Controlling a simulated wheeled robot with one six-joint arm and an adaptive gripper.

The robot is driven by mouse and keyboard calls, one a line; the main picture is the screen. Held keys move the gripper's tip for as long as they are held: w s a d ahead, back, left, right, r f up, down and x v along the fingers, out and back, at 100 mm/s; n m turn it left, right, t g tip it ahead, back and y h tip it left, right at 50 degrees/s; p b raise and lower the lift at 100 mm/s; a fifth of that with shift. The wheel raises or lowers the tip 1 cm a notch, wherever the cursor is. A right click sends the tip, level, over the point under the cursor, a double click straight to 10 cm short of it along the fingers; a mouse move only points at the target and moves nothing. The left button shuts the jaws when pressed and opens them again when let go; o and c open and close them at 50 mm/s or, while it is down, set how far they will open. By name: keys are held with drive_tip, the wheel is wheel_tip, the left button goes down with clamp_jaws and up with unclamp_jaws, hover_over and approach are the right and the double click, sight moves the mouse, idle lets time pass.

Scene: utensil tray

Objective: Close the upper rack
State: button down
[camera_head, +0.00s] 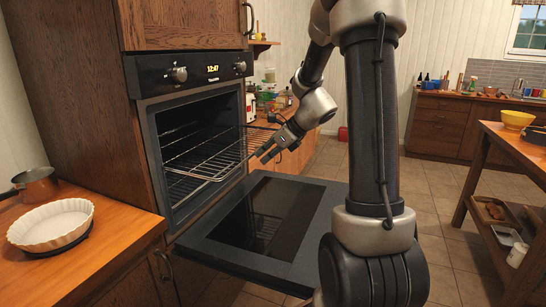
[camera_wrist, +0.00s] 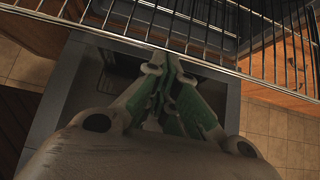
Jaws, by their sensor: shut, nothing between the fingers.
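The oven's upper rack (camera_head: 213,148) is a wire shelf pulled out partway past the oven mouth, above the open door. It also shows across the top of the wrist view (camera_wrist: 215,38), its front bar running slantwise. My gripper (camera_head: 264,155) is at the rack's front edge, at its right in the head view. In the wrist view my gripper (camera_wrist: 163,62) has its fingers together, empty, with the tips close to the front bar. I cannot tell whether they touch it. The lower rack (camera_head: 184,187) sits inside the oven.
The oven door (camera_head: 205,244) is folded down flat below the rack and my gripper. A white dish (camera_head: 50,222) and a copper pot (camera_head: 36,184) stand on the left counter. A wooden table (camera_head: 490,150) is at the right. Tiled floor (camera_head: 440,225) is open between.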

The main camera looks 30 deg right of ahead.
sight(207, 144)
drive_tip(key=w+a, duration=0.4)
drive_tip(key=w, duration=0.1)
drive_tip(key=w+a, duration=0.5)
drive_tip(key=w, duration=0.1)
drive_tip(key=w+a, duration=0.4)
drive_tip(key=w, duration=0.2)
drive_tip(key=shift+a, duration=0.15)
drive_tip(key=shift+w+a, duration=0.25)
drive_tip(key=shift+w, duration=0.1)
drive_tip(key=shift+r, duration=0.1)
